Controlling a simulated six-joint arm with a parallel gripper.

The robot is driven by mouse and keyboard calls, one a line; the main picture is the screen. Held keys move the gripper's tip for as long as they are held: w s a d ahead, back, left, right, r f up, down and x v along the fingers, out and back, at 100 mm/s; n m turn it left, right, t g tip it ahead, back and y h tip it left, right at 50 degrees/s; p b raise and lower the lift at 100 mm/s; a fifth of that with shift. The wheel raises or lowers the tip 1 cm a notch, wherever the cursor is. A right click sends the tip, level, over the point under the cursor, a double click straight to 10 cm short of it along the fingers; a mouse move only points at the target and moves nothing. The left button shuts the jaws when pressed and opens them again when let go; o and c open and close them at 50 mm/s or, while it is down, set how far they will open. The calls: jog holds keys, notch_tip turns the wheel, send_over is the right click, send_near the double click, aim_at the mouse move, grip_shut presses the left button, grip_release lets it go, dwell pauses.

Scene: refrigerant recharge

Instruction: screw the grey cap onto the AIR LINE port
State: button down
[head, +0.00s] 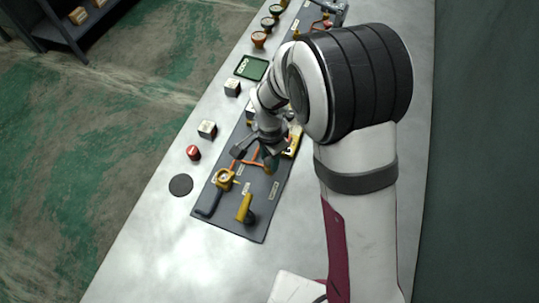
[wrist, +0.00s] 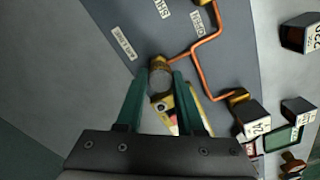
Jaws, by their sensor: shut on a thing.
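My gripper (wrist: 161,76) is over the dark panel, its two teal fingers closed on either side of a small round part. I take this part to be the grey cap (wrist: 160,66); it looks greyish on top with a brassy brown rim. A small label (wrist: 123,43), too blurred to read surely, lies just left of it. The AIR LINE port is not clearly seen; I cannot tell whether it is beneath the cap or whether they touch. In the head view my gripper (head: 269,158) is small and partly covers the panel's middle.
A yellow device (head: 293,141) is beside my gripper.

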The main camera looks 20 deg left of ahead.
jog(key=shift+f, duration=0.2)
jog(key=m, duration=0.6)
jog(key=shift+m, duration=0.4)
jog(key=m, duration=0.3)
jog(key=shift+f+m, duration=0.1)
jog(key=shift+m, duration=0.2)
jog(key=m, duration=0.3)
jog(key=shift+c, duration=0.6)
grip_release()
